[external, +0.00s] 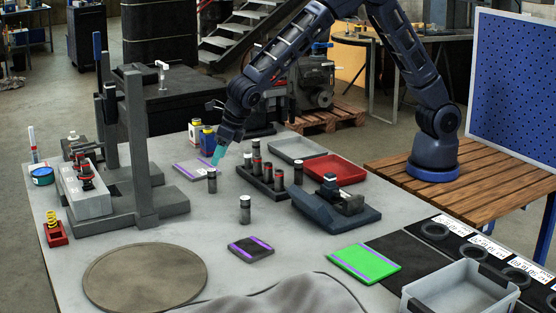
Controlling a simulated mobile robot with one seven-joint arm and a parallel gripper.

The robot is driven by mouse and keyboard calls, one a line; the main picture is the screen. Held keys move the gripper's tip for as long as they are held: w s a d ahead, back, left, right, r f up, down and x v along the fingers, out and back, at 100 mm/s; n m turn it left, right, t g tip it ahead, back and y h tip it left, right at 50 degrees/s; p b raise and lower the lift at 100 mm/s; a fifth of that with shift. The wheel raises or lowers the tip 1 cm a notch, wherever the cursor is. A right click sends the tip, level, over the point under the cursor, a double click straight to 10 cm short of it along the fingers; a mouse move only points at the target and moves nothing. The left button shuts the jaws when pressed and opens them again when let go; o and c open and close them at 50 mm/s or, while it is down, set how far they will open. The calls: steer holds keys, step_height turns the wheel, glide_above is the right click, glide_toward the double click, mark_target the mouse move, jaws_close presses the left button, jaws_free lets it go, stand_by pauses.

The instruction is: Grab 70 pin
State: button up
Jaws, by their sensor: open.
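Several short dark cylinders that look like pins stand on the grey table; no "70" marking is legible on any. One pin (212,182) stands alone below my gripper (219,154). Another pin (245,210) stands alone nearer the camera. More pins, some with red bands, stand in a dark rack (262,185), and one dark pin (298,173) stands at its right end.
A grey press frame (137,150) stands at left. A dark vise-like block (335,205), red tray (335,169) and grey tray (297,150) lie right of the rack. A round brown mat (145,278) lies in front.

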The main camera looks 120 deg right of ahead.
mark_target(210, 181)
steer(key=x, duration=1)
steer(key=shift+d+f, duration=0.15)
steer(key=shift+f, duration=0.15)
jaws_close()
